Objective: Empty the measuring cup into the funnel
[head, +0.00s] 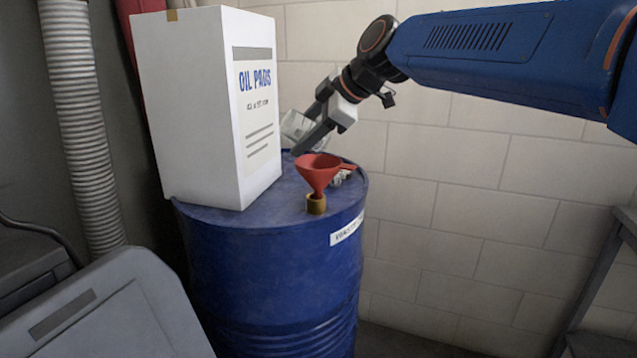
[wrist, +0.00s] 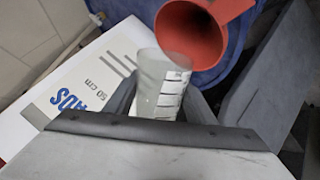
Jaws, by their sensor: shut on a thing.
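My gripper (head: 303,133) is shut on a clear measuring cup (head: 293,123) above the blue drum, a little behind and left of the red funnel (head: 318,172). The cup looks tilted, and the near finger partly covers it. In the wrist view, the cup (wrist: 160,82) with its markings stands between the fingers, its rim close to the funnel's wide mouth (wrist: 190,35). I cannot tell whether they touch or what the cup holds. The funnel stands in a brass-coloured fitting (head: 316,205) on the drum top.
The blue drum (head: 270,265) carries a tall white box marked OIL PADS (head: 190,110), close to the left of my gripper. A small pale object (head: 340,179) lies behind the funnel. A block wall (head: 440,180) stands behind. A grey case (head: 110,310) is at front left.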

